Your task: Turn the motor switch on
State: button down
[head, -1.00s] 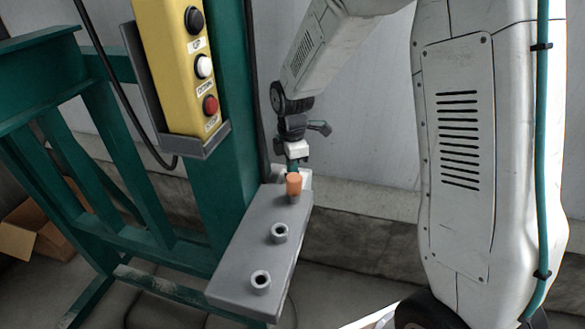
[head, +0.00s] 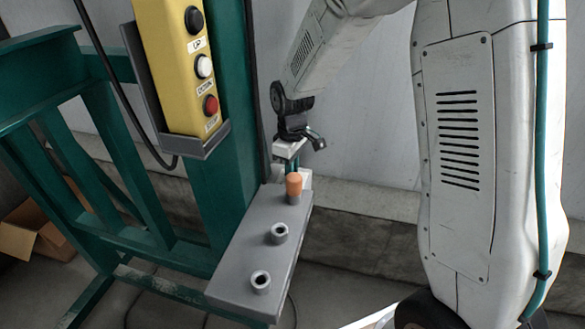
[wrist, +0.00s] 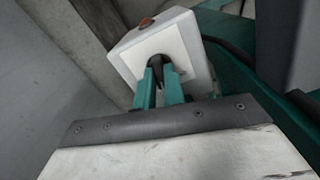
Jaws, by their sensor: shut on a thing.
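In the wrist view the motor switch is a white box (wrist: 188,35) with a pale square face and a small black knob (wrist: 155,65). The two teal fingers of my gripper (wrist: 158,77) are shut on the knob, one on each side. The fingers hide part of the knob, so its exact setting is hard to read. In the head view my gripper (head: 291,164) points down behind the grey ledge. There only a sliver of the white box (head: 306,179) shows, and the knob is hidden.
An orange-capped peg (head: 293,184) stands in the grey ledge (head: 240,262), close in front of my gripper, with two hollow sockets nearer. A yellow button box (head: 175,75) hangs on the green frame (head: 215,190). An open cardboard box (head: 30,235) lies at left.

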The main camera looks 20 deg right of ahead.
jog(key=shift+s+m, duration=0.15)
jog(key=shift+m, duration=2.05)
jog(key=c, duration=1.5)
grip_release()
jog(key=shift+r, duration=0.1)
jog(key=shift+r, duration=0.3)
notch_tip(320, 180, up, 7)
